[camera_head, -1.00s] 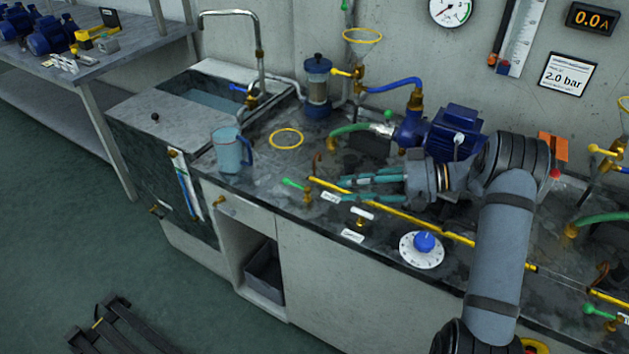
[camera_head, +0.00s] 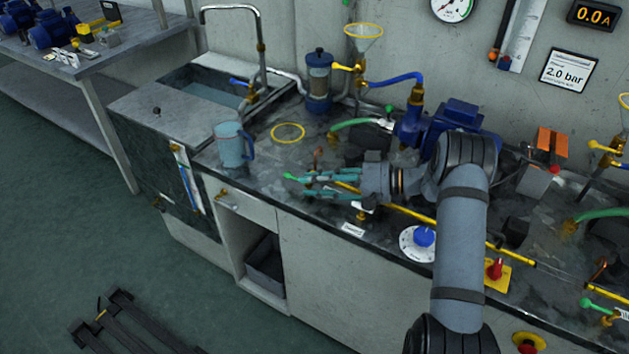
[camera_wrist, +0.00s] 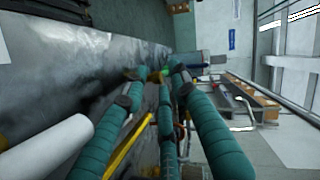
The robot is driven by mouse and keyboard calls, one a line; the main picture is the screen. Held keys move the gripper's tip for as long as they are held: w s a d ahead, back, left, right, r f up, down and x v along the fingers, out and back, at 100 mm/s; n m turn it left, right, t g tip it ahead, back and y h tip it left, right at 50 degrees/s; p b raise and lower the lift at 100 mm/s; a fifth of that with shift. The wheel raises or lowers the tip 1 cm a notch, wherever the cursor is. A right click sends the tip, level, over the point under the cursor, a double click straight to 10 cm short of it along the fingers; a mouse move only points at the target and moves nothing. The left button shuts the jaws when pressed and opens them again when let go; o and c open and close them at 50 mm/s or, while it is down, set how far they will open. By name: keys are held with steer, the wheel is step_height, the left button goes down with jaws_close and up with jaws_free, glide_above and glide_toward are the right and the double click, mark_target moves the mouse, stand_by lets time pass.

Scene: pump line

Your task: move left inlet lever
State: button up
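The left inlet lever is a small green handle (camera_head: 290,177) at the left end of the yellow pipe (camera_head: 410,214). In the wrist view, a bit of green (camera_wrist: 165,71) shows between the far ends of my teal fingers. My gripper (camera_head: 308,184) is open, its fingers reaching left low over the counter. The green handle's end sticks out just beyond the upper fingertip in the head view. My fingers hide the rest of the lever and its valve body. I cannot tell whether a finger touches it.
A blue jug (camera_head: 231,147) and a yellow ring (camera_head: 288,132) sit left of and behind my fingers on the counter (camera_head: 270,180). A white-handled valve (camera_head: 363,207) stands just below my gripper. A blue dial (camera_head: 424,237) and a blue pump (camera_head: 460,128) are to the right.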

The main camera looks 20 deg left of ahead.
steer(key=c, duration=0.4)
steer(key=shift+w, duration=0.1)
jaws_close()
steer(key=shift+w+r, duration=0.1)
steer(key=shift+r, duration=0.1)
